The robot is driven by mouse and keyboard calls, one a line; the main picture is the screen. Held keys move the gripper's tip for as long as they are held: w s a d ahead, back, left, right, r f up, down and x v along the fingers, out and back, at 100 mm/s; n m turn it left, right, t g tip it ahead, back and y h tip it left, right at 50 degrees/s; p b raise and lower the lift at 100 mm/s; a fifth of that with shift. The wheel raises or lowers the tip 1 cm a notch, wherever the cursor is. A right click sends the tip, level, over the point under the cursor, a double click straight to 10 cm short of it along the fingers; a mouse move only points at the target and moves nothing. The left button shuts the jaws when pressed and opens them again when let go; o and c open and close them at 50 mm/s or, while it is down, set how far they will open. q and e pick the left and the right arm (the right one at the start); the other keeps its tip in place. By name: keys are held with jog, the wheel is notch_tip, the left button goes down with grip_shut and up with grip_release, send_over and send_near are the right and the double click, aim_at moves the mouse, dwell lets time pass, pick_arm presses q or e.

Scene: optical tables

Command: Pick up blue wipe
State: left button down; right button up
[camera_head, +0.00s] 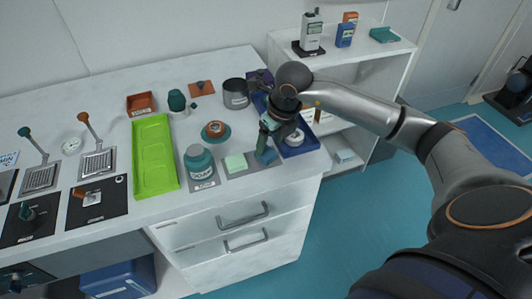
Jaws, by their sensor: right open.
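The blue wipe (267,157) lies on a grey mat near the front right of the white counter. My right gripper (265,146) is open and points down right above the wipe. Its fingers hide part of the wipe, and I cannot tell whether they touch it. My left gripper is not in view.
A pale green wipe (236,162) and a teal jar (199,162) stand left of the blue wipe. A dark blue tray (308,143) is close on the right. A grey pot (236,94) and a green tray (153,176) are farther left. The counter's front edge is near.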

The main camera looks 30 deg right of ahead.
aim_at(266, 152)
jog(key=shift+x, duration=1.9)
jog(key=shift+a, duration=0.1)
grip_shut()
jog(key=shift+r, duration=0.15)
jog(key=shift+r, duration=0.6)
jog(key=s+a+r+b, duration=0.2)
jog(key=s+r, duration=0.9)
jog(key=s, duration=0.3)
jog(key=shift+r, duration=0.3)
jog(key=shift+a, duration=0.1)
